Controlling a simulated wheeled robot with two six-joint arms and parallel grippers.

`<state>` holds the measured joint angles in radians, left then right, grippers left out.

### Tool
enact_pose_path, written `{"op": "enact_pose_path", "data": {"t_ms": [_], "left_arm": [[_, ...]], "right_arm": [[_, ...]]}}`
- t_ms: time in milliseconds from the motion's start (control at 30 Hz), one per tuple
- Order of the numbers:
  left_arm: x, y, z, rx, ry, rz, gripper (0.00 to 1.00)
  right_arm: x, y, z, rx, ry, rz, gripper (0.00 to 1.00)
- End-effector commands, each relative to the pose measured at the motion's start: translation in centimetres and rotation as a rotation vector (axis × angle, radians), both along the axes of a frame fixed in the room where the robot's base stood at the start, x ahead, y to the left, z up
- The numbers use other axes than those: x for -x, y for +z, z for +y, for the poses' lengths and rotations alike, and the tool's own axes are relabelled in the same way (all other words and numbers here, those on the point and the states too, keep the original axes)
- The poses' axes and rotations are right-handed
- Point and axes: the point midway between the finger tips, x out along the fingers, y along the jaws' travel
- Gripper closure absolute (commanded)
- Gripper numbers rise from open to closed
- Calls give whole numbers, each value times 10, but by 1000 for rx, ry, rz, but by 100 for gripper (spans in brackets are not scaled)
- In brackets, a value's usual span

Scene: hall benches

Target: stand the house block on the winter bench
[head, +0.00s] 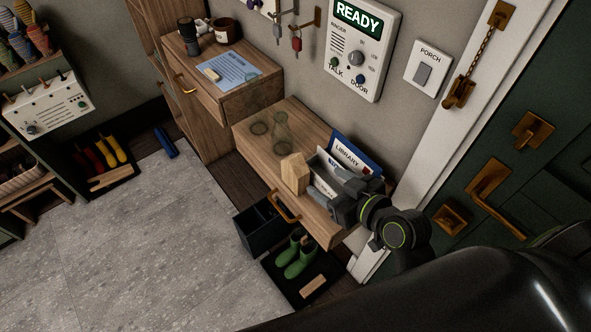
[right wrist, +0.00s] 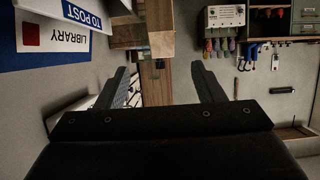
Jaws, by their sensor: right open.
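A pale wooden house block (head: 294,174) with a peaked top stands upright on the near bench (head: 255,150), next to the letter tray. My right gripper (head: 332,200) is just to the right of the block, in front of the tray, and appears apart from it. In the right wrist view its two fingers (right wrist: 163,80) are spread with nothing held between them; wooden surfaces show beyond them, and I cannot tell the block there for sure. No bench is labelled winter, so I cannot tell which one it is. My left gripper is not in view.
The letter tray (head: 321,183) and a blue LIBRARY card (head: 354,153) stand close to the gripper. A higher cabinet (head: 250,93) holds a blue sheet and mugs. Green boots (head: 295,256) sit below; the grey floor (head: 150,240) is open.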

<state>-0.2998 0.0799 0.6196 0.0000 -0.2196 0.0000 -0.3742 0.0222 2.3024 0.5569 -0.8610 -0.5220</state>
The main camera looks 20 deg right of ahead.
Motion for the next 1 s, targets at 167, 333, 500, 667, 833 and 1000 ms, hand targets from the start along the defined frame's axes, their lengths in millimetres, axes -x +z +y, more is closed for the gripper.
{"op": "enact_pose_path", "data": {"t_ms": [167,333,500,667,833,1000], "left_arm": [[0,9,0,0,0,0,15],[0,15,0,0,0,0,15],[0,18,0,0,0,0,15],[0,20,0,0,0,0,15],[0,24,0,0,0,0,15],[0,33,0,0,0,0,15]], "right_arm": [[-30,-11,11,-3,-2,1,38],[-55,-22,20,-2,-1,2,38],[-74,-32,27,-1,-1,3,38],[-82,-36,30,0,-1,2,38],[-90,-39,34,0,0,3,38],[-106,-46,42,0,0,3,38]]}}
